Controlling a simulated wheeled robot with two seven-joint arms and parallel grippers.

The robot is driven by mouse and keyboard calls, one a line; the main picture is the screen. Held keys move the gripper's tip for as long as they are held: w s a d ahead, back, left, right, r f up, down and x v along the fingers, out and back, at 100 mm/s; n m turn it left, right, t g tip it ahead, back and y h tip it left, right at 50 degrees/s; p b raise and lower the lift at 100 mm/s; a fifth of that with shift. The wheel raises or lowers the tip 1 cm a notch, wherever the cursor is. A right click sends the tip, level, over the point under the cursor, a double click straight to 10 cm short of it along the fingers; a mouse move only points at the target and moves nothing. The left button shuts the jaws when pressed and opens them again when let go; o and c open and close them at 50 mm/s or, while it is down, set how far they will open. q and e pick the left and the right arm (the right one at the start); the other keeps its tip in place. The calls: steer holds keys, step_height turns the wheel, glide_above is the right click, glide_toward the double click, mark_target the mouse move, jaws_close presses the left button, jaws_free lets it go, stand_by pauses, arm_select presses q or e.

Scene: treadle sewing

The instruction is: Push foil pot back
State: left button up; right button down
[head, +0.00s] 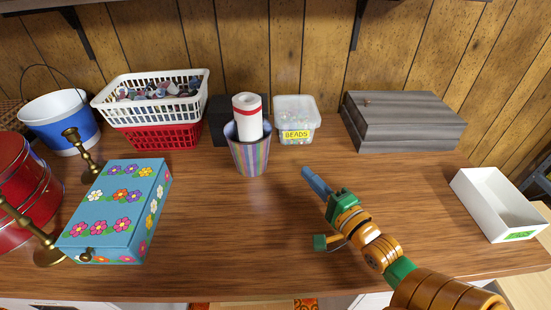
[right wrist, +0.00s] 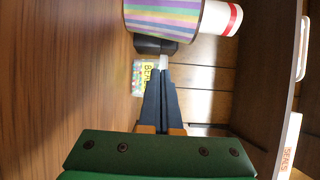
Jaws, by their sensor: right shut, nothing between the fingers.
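The foil pot (head: 249,157) is a shiny, striped pastel pot standing on the wooden table near the back, with a white roll with red bands (head: 247,117) upright in it. In the right wrist view the pot (right wrist: 160,18) shows at the top, cut off by the frame edge. My right gripper (head: 305,171) is shut and empty, to the right of the pot and apart from it. Its fingers (right wrist: 160,74) show in the right wrist view with nothing between them. My left gripper is not in view.
Behind the pot stand a dark box (head: 218,134) and a clear beads tub (head: 296,118). Stacked baskets (head: 160,137) and a flowered box (head: 125,205) are left. A grey wooden box (head: 400,122) and white tray (head: 490,205) are right. The table's middle front is clear.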

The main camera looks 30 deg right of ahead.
mark_target(264, 156)
steer(key=w, duration=0.6)
steer(key=shift+w+d+f, duration=0.1)
steer(key=shift+w+d, duration=0.05)
steer(key=shift+w, duration=0.05)
steer(key=w+a, duration=0.2)
steer(key=shift+w, duration=0.4)
steer(key=shift+w+a, duration=0.35)
steer(key=shift+w+a, duration=0.15)
steer(key=w+a+p, duration=0.2)
steer(key=shift+w+a, duration=0.15)
steer(key=shift+w, duration=0.15)
steer(key=shift+w+a, duration=0.1)
